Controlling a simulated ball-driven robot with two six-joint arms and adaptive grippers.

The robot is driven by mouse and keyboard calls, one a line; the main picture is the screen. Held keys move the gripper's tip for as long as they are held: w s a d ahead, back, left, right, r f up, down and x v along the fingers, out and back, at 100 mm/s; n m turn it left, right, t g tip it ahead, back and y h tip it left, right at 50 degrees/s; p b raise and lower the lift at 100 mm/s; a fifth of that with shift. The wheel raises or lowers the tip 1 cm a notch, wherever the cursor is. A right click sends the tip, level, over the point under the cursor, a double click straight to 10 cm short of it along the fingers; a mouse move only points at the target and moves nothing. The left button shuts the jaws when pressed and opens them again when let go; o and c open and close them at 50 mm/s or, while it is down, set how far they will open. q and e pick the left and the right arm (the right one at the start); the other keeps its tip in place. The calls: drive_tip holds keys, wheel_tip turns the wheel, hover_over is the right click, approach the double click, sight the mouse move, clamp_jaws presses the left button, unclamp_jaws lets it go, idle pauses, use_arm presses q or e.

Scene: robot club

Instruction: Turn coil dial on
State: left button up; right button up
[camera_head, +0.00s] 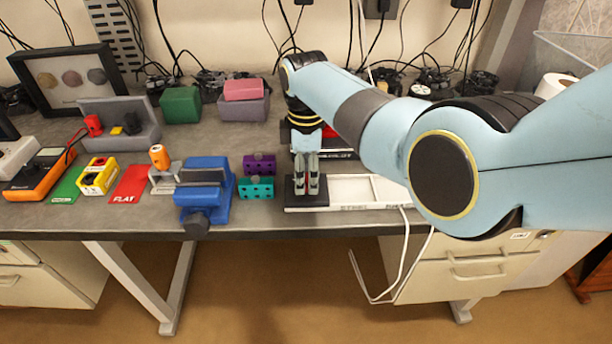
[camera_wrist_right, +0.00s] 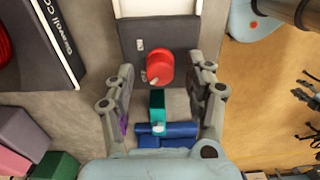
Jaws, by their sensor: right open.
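The coil dial (camera_wrist_right: 158,66) is a red round knob with a pale pointer mark, on a dark plate (camera_wrist_right: 133,28) in the right wrist view. Two small pale labels sit beside it; the pointer mark is on the side by the lower label. My right gripper (camera_wrist_right: 166,71) is open, with its fingertips either side of the dial in that view; I see no contact. In the head view, my right gripper (camera_head: 307,188) points down over the dark plate (camera_head: 294,200), and it hides the dial. My left gripper is not in view.
A white frame (camera_head: 345,207) adjoins the plate on the right. A teal block (camera_head: 256,188), a purple block (camera_head: 259,164) and a blue vise (camera_head: 204,187) stand to the left. The bench's front edge (camera_head: 330,228) is close. A white cable (camera_head: 406,245) hangs over it.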

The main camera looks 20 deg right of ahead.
drive_tip(key=shift+f, duration=0.45)
drive_tip(key=shift+c, duration=0.4)
clamp_jaws()
